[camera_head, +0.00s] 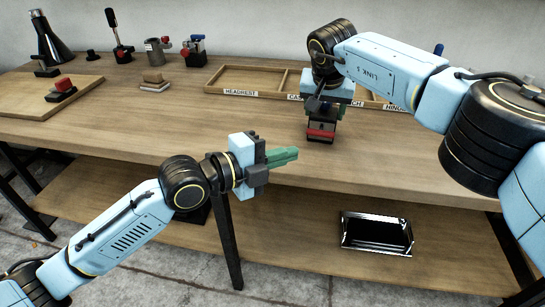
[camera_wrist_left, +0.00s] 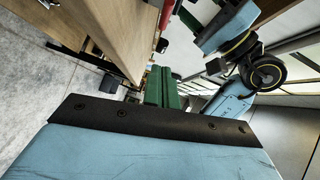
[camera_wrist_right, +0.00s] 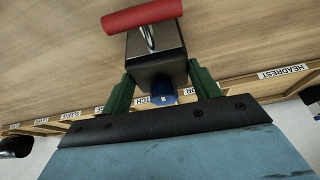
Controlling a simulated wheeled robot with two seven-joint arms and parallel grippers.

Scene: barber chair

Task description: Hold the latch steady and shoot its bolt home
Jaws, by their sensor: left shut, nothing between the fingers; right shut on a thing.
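The latch (camera_head: 321,132) is a dark block with a red handle. My right gripper (camera_wrist_right: 162,88) is shut on the block, with one green finger on each side. In the right wrist view the red handle (camera_wrist_right: 142,17) stands out past the block's far end on a metal rod, and a blue part (camera_wrist_right: 162,96) shows between the fingers. Whether the latch touches the bench is unclear. My left gripper (camera_head: 284,156) is shut and empty, left of and a little below the latch, apart from it. Its closed green fingers also show in the left wrist view (camera_wrist_left: 162,87).
A wooden tray (camera_head: 236,88) with labelled compartments stands at the back of the bench (camera_head: 190,115). A board (camera_head: 30,102) with a red-and-black block (camera_head: 61,89) lies at left. Bottle and several fixtures line the back. A shiny black tray (camera_head: 376,233) sits on the lower shelf.

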